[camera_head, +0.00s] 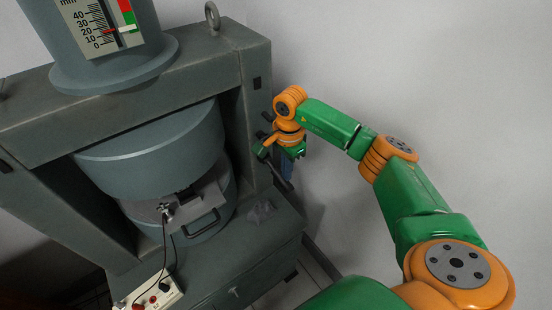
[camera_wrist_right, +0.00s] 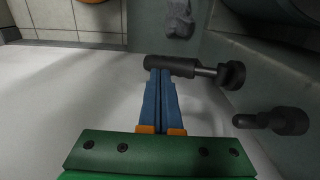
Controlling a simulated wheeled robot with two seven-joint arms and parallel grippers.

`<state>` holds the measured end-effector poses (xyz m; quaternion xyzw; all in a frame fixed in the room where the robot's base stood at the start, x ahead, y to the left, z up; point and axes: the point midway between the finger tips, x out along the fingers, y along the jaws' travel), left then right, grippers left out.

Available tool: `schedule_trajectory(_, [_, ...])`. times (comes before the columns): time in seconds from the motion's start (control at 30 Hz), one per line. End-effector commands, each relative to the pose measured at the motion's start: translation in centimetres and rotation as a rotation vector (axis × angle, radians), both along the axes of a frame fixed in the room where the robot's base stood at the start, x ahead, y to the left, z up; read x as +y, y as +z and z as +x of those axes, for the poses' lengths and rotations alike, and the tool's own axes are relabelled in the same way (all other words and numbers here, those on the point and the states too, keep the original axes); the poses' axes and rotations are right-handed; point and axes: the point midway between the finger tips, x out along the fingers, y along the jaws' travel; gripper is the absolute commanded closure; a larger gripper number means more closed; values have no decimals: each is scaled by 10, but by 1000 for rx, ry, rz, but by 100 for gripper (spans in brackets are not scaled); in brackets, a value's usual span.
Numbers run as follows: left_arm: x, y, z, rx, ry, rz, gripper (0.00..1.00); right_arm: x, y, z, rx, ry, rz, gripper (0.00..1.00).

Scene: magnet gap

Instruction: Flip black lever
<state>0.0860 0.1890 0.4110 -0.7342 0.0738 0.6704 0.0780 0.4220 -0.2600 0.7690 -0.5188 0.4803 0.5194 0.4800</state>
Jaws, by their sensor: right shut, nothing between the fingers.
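The black lever (camera_wrist_right: 172,66) shows in the right wrist view as a dark cylindrical handle on a thin metal rod, joined to a round dark hub (camera_wrist_right: 233,75) at the machine's side. In the head view my right gripper (camera_head: 287,168) is beside the right side of the machine and partly hides the lever. Its blue fingers (camera_wrist_right: 160,74) are shut with nothing between them. In the right wrist view their tips overlap the near edge of the handle; I cannot tell whether they touch it. My left gripper is out of view.
A second dark knob (camera_wrist_right: 287,121) sticks out of the machine's side. The large grey magnet machine (camera_head: 255,95) stands at left, with a gauge (camera_head: 103,25) on top. A white socket strip (camera_head: 155,296) lies at its base. The wall side at right is clear.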

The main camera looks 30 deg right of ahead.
Motion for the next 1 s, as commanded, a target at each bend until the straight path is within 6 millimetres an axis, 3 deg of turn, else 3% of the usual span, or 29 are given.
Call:
schedule_trajectory(0.03, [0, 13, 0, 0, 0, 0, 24, -1, 13, -1, 0, -1, -1, 100])
schedule_trajectory(0.1, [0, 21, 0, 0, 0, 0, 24, -1, 21, -3, 0, 0, -1, 100])
schedule_trajectory(0.6, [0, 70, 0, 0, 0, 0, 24, -2, 73, -17, 1, 0, -1, 100])
schedule_trajectory(1.0, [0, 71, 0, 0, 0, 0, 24, -1, 75, -18, 1, 0, 0, 100])
